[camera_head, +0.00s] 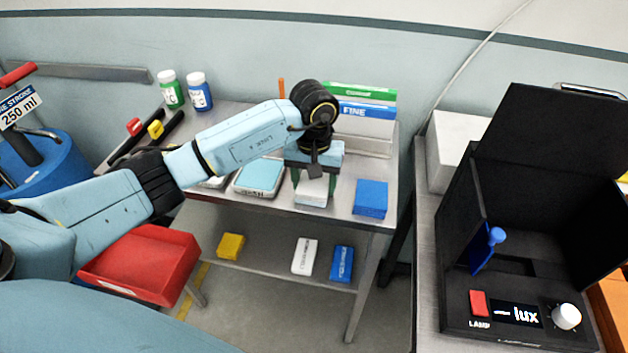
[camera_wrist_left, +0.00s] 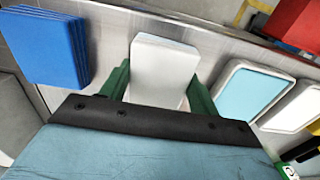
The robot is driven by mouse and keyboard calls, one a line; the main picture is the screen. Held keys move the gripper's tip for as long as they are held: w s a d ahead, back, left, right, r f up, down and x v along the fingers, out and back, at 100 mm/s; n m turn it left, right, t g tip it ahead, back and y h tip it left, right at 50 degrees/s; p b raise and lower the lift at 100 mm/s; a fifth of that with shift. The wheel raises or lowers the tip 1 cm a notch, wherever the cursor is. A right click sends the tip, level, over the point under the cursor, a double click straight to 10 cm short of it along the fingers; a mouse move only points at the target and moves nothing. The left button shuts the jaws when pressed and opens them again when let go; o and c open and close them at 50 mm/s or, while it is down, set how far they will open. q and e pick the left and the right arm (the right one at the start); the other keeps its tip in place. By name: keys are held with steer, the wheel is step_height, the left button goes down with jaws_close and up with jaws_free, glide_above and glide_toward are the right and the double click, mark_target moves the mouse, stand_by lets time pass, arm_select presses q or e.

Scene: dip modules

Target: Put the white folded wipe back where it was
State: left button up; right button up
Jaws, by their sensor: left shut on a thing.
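The white folded wipe (camera_head: 312,189) is on or just above the steel table top, under my left gripper (camera_head: 314,182). In the left wrist view the wipe (camera_wrist_left: 163,72) sits between the two green fingers of my left gripper (camera_wrist_left: 160,90), which is shut on it. I cannot tell whether the wipe touches the table. My left arm comes in from the left and hides part of the table top. My right gripper is not in view.
A blue stack (camera_head: 370,198) lies right of the wipe, and a tray with a light blue pad (camera_head: 260,177) lies left. Boxes marked FINE (camera_head: 366,111) stand behind. The lower shelf (camera_head: 270,258) holds yellow, white and blue packs. A red bin (camera_head: 140,262) hangs at left; a black lux box (camera_head: 520,312) stands right.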

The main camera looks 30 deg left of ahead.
mark_target(314, 183)
arm_select(q)
steer(key=o, duration=0.9)
steer(key=shift+o, duration=0.2)
step_height(314, 183, up, 12)
